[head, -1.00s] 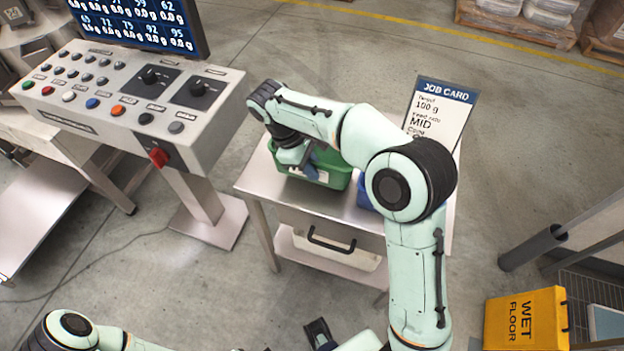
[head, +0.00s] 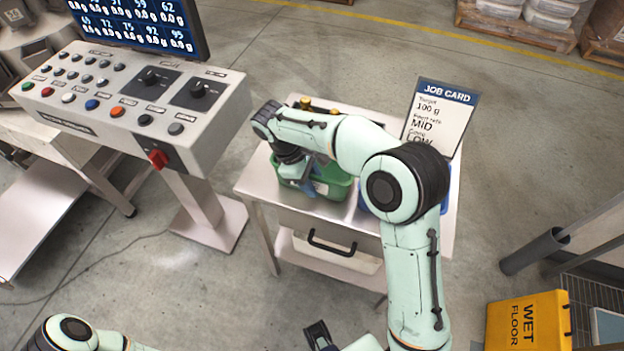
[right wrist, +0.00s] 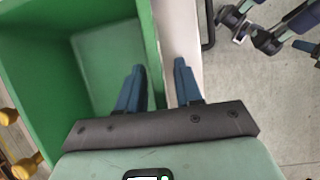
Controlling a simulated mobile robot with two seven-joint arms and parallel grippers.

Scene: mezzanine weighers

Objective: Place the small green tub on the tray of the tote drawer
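The green tub (head: 332,186) stands on the small metal table (head: 262,182), partly hidden by my right arm. In the right wrist view the green tub (right wrist: 110,62) fills the left side. My right gripper (head: 303,186) is low at the tub's near left side. In the right wrist view its blue fingers (right wrist: 158,88) are apart, one over the tub's inside and one outside its wall, with the rim between them. A pale tote drawer (head: 335,262) with a black handle is under the tabletop. Part of my left gripper (head: 319,336) shows at the bottom edge; its opening is unclear.
A blue tub (head: 367,202) sits right of the green one, mostly behind my arm. Brass-coloured knobs (head: 306,102) show behind my wrist. A job card (head: 440,112) stands at the table's back right. A button console (head: 130,105) is left; a yellow wet-floor sign (head: 528,322) is lower right.

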